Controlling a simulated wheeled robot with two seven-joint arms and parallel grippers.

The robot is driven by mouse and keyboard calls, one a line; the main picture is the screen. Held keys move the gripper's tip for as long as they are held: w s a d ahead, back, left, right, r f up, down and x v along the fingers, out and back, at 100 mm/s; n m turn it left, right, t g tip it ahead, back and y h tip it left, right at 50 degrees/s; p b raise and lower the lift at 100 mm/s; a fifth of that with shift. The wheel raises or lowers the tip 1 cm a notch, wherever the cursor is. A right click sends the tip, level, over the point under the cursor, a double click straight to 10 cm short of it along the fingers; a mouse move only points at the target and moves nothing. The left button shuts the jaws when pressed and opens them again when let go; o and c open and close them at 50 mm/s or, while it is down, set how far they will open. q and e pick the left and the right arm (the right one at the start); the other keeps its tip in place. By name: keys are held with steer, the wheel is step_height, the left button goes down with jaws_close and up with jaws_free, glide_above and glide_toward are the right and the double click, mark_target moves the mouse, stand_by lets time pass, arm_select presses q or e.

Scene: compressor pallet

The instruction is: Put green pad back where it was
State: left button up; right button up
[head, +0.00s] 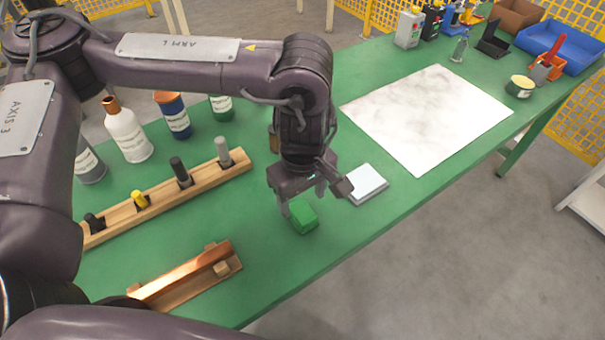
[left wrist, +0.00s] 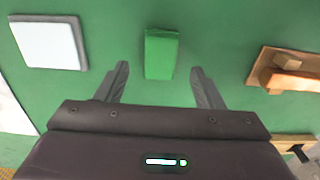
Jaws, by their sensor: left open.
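The green pad (head: 303,216) is a small green block lying on the green table, near its front edge. In the left wrist view the green pad (left wrist: 161,54) lies ahead of and between my fingertips, without visible contact. My left gripper (head: 312,200) is above and just behind the pad in the head view. Its two fingers stand wide apart in the left wrist view (left wrist: 160,76), with nothing held between them. My right gripper is not in view.
A white square plate on a grey base (head: 367,185) lies right of the pad. A wooden rack (head: 215,173) with several pegs and a wooden holder with a copper bar (head: 190,275) lie left. Bottles (head: 126,135) stand behind. A stained white sheet (head: 425,115) covers the right.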

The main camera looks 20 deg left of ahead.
mark_target(302, 211)
arm_select(q)
step_height(302, 211, up, 7)
steer(key=shift+p, duration=0.3)
steer(key=shift+f, duration=0.1)
stand_by(0.4)
